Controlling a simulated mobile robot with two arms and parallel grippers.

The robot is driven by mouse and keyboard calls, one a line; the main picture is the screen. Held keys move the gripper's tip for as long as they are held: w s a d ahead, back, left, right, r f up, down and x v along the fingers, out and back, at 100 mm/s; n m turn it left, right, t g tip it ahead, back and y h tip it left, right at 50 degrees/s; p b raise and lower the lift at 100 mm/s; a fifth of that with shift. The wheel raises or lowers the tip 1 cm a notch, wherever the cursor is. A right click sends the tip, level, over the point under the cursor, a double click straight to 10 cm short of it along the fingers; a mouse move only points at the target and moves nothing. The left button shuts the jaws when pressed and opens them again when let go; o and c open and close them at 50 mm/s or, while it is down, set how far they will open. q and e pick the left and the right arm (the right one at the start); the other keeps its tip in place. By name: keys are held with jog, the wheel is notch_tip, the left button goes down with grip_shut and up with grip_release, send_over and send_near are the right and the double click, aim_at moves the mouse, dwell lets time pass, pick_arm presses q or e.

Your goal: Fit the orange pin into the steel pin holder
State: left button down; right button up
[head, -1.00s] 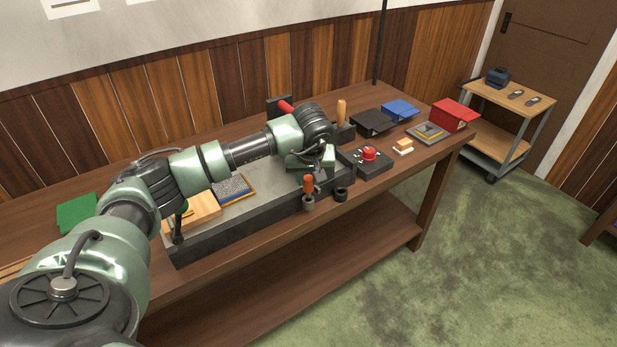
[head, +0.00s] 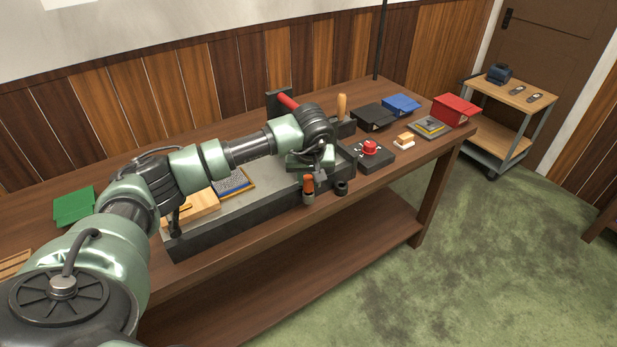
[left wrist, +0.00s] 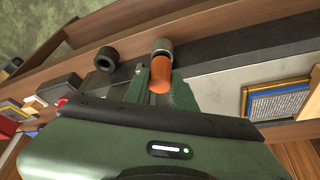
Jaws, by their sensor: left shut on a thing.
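The orange pin (head: 308,183) stands upright at the front edge of the workbench, directly over the steel pin holder (head: 308,198). The pin's lower end meets the holder's mouth; how deep it sits is hidden. In the left wrist view the orange pin (left wrist: 161,84) lines up with the grey holder (left wrist: 162,47). My left gripper (head: 315,174) reaches in from behind and is shut on the pin; its fingers (left wrist: 158,88) lie on both sides of it. My right gripper is not in view.
A black ring (head: 341,187) stands just right of the holder. A box with a red button (head: 370,148) is farther right. A long grey tray (head: 215,236) runs behind and left, with a wooden block (head: 195,212) on it. Bench front edge is close.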

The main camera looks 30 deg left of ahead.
pick_arm(q)
jog(key=shift+f, duration=0.2)
jog(key=shift+r, duration=0.2)
jog(key=shift+r+p, duration=0.75)
jog(key=shift+r, duration=0.3)
jog(key=shift+b, duration=0.3)
dwell(0.9)
jog(key=shift+f+b, duration=0.9)
jog(key=shift+f, duration=0.35)
jog(key=c, duration=1.1)
grip_release()
jog(key=shift+s+r, duration=0.1)
jog(key=shift+s, duration=0.05)
jog(key=shift+c, duration=0.2)
jog(key=shift+o, duration=0.3)
jog(key=shift+s, duration=0.1)
jog(key=shift+d, duration=0.15)
